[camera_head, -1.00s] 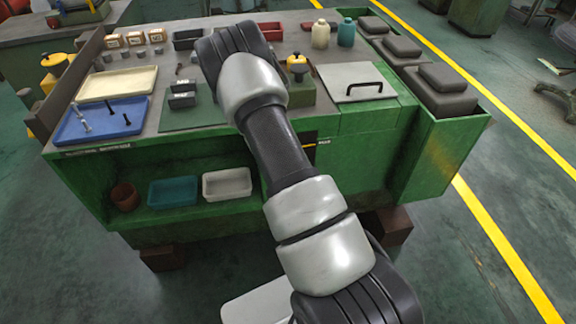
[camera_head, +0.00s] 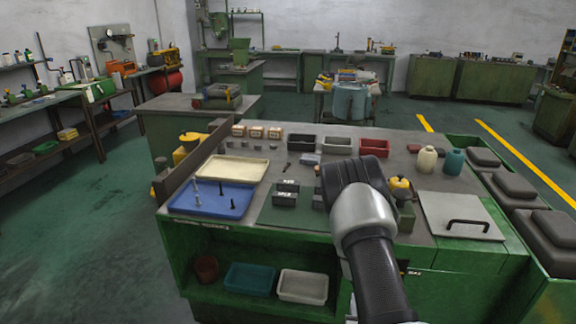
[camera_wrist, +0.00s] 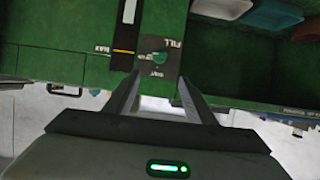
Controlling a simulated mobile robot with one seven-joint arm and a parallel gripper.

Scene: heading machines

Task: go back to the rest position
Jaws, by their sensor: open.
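My gripper (camera_wrist: 158,100) shows in the wrist view with its two fingers apart and nothing between them. Beyond the fingers is the green front of the workbench (camera_wrist: 60,28), with a dark label plate (camera_wrist: 160,50) marked "FILL". In the head view my arm reaches up from the bottom over the right half of the workbench top (camera_head: 335,145). The gripper itself is hidden there behind my arm.
On the bench are a blue tray (camera_head: 210,207) with bolts, a cream tray (camera_head: 233,169), a grey lid with a handle (camera_head: 462,214), a yellow-topped device (camera_head: 400,190) and two bottles (camera_head: 427,159). Below are a teal bin (camera_head: 250,279) and white bin (camera_head: 303,286). Floor at left (camera_head: 85,230) is clear.

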